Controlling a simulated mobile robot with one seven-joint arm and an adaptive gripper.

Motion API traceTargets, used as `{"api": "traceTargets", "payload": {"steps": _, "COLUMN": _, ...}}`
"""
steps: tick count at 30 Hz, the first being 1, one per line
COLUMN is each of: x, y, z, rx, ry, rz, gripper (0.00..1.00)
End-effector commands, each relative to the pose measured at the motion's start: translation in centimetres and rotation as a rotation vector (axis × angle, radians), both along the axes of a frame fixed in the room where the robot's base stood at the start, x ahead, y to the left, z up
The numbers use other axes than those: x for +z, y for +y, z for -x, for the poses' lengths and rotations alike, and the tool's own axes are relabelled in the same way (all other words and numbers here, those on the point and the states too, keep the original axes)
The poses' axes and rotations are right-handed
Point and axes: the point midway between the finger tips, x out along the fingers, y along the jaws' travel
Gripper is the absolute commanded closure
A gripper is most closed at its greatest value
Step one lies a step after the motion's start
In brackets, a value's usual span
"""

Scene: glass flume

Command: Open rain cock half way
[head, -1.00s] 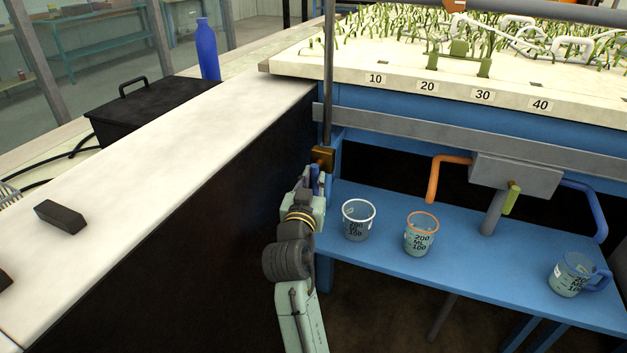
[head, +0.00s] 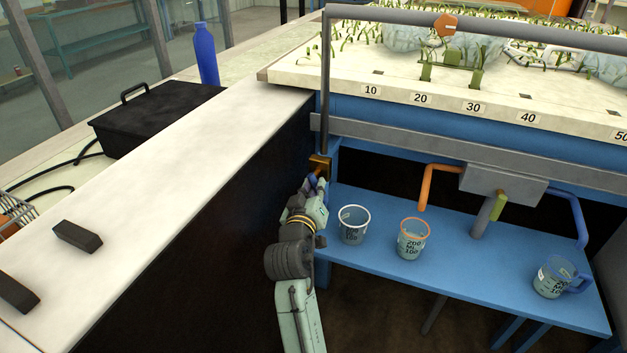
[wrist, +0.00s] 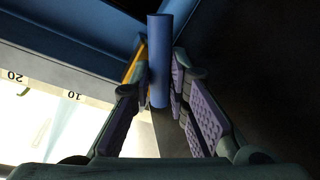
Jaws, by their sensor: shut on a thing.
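The rain cock is a brass valve body (head: 319,163) at the foot of a thin upright grey pipe, at the left corner of the blue frame. Its blue lever (wrist: 158,60) stands between my fingers in the wrist view. My gripper (wrist: 160,88) is shut on this lever, with purple pads on either side. In the head view my gripper (head: 313,186) is just below the brass body and hides most of the lever. The lever's exact angle is hard to tell. Pale translucent patches (head: 455,48) show over the grass bed under the overhead pipe (head: 500,36).
Three beakers stand on the blue shelf: white-rimmed (head: 354,225), orange-rimmed (head: 413,239) and blue-handled (head: 553,277). An orange spout (head: 427,185) and blue spout (head: 578,215) hang above it. A pale ledge (head: 180,180) with a dark wall lies left of my arm.

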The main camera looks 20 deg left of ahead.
Motion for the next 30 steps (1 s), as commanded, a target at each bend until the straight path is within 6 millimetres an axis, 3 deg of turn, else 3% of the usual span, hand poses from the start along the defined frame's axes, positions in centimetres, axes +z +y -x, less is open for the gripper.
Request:
{"api": "traceTargets", "payload": {"steps": 12, "x": 0.42, "y": -0.25, "z": 0.01, "rx": 0.000, "ry": 0.004, "rz": 0.181, "gripper": 1.00}}
{"api": "traceTargets", "payload": {"steps": 27, "x": 0.35, "y": -0.28, "z": 0.00, "rx": 0.000, "ry": 0.004, "rz": 0.202, "gripper": 1.00}}
{"api": "traceTargets", "payload": {"steps": 28, "x": 0.35, "y": -0.28, "z": 0.00, "rx": 0.000, "ry": 0.004, "rz": 0.201, "gripper": 0.84}}
{"api": "traceTargets", "payload": {"steps": 30, "x": 0.35, "y": -0.28, "z": 0.01, "rx": 0.000, "ry": 0.004, "rz": 0.201, "gripper": 0.79}}
